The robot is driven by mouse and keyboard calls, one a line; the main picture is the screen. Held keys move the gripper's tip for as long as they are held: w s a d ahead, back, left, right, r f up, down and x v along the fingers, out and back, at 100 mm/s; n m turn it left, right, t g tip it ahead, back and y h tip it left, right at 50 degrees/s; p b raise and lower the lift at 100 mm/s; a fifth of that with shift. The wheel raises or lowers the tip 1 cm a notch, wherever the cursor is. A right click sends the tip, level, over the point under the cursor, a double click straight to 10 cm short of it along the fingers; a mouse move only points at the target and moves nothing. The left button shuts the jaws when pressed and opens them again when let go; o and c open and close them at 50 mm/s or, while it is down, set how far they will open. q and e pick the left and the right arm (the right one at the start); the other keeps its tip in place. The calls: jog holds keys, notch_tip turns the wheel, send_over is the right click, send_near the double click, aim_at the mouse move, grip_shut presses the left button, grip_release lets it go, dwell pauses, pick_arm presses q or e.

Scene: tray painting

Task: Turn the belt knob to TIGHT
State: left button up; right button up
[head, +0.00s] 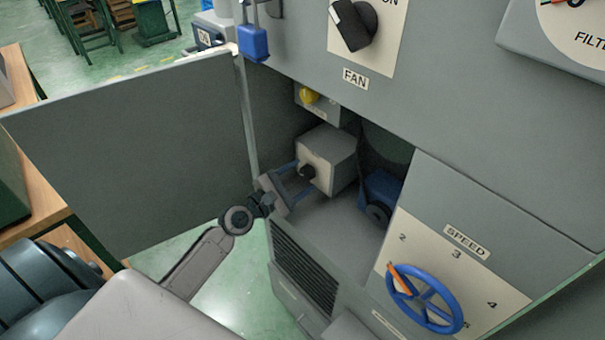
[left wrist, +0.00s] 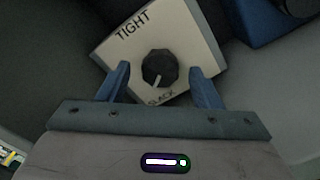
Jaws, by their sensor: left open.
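The belt knob (head: 307,171) is a small black knob on the front of a pale box (head: 328,148) inside the open cabinet. In the left wrist view the knob (left wrist: 159,69) has a white pointer line aimed down toward the SLACK label (left wrist: 160,97). The TIGHT label (left wrist: 132,25) is at the plate's upper left. My left gripper (head: 301,178) reaches into the cabinet at the knob. Its blue fingers (left wrist: 159,72) are open, one on each side of the knob, with a visible gap on both sides. My right gripper is not in view.
The cabinet door (head: 130,150) stands open to the left of my arm. A yellow knob (head: 309,95) is above the box and a blue motor-like part (head: 381,190) to its right. A blue SPEED handwheel (head: 424,300) and the FAN switch (head: 354,24) are on the outer panels.

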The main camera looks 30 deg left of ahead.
pick_arm(q)
jog(key=shift+w+d, duration=0.25)
jog(key=shift+w, duration=0.45)
jog(key=c, duration=1)
